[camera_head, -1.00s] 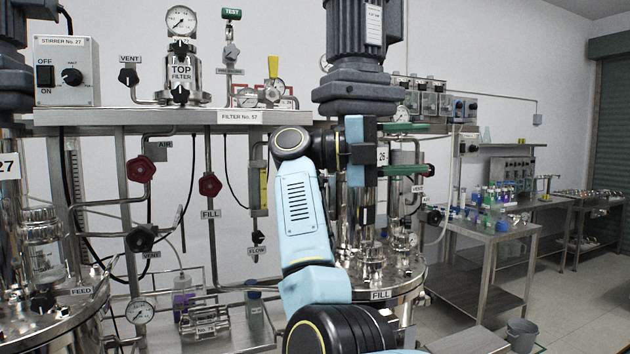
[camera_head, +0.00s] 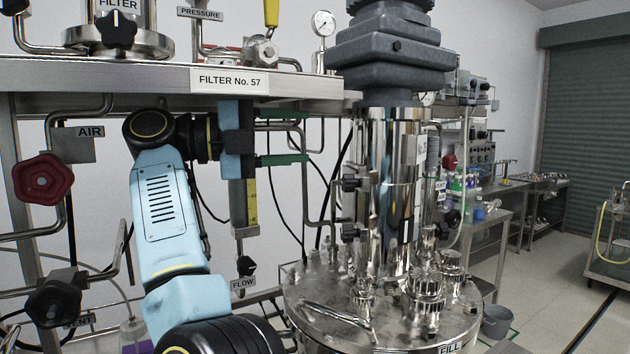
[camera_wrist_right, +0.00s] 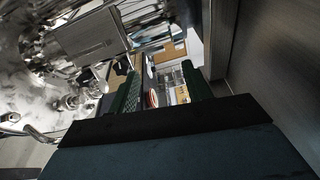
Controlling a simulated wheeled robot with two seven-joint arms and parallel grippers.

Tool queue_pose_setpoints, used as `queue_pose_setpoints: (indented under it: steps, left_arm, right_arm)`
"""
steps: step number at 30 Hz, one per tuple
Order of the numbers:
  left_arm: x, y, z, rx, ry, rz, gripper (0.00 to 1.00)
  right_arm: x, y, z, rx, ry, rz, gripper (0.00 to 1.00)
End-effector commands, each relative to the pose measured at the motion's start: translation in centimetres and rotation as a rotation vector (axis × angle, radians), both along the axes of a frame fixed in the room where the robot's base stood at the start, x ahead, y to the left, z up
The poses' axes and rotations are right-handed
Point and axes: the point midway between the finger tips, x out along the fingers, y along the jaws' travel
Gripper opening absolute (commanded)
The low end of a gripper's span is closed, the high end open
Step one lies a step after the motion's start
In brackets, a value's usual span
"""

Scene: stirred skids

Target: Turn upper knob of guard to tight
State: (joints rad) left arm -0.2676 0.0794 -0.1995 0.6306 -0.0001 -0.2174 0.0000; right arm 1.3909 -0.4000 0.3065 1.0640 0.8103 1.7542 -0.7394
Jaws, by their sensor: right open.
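The guard (camera_head: 385,150) is a shiny upright metal cylinder below the grey stirrer drive in the head view. Its upper knob (camera_head: 350,184) is small and dark, on the guard's left side. A similar lower knob (camera_head: 350,230) sits beneath it. My right gripper (camera_head: 305,137) is open, with its green fingers one above the other, pointing right. It is left of the guard and above the upper knob's height, with nothing between the fingers. In the right wrist view its fingers (camera_wrist_right: 160,88) are apart. I cannot pick out the knob there. My left gripper is not in view.
The filter shelf (camera_head: 150,105) runs just above my right gripper. A thin pipe (camera_head: 303,185) stands between gripper and guard. The vessel lid (camera_head: 385,330) below carries several fittings. A red valve wheel (camera_head: 42,178) is at the left. Open floor shows at the right.

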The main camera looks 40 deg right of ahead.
Motion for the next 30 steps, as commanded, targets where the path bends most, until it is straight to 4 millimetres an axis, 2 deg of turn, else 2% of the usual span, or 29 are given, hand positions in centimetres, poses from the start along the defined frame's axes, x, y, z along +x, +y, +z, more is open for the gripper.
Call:
queue_pose_setpoints:
  steps: [7,9,13,21,25,30]
  left_arm:
    - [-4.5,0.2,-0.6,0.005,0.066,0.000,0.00]
    - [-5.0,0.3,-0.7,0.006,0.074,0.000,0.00]
    - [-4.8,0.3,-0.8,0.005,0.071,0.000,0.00]
    - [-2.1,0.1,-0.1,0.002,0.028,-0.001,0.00]
    - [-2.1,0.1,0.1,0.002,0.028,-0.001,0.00]
    - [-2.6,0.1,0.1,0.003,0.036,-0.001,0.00]
  right_arm:
    - [0.1,0.0,-3.8,0.001,0.005,0.000,0.49]
    - [0.0,0.0,-5.4,0.001,0.006,0.000,0.49]
    - [0.0,0.0,-8.2,0.000,0.005,0.000,0.49]
    - [-1.9,-4.9,-7.8,0.002,-0.001,-0.002,0.49]
    - [-2.3,-6.3,-7.7,0.001,0.001,-0.001,0.49]
    - [-2.6,-7.0,-7.7,0.000,0.001,0.000,0.49]
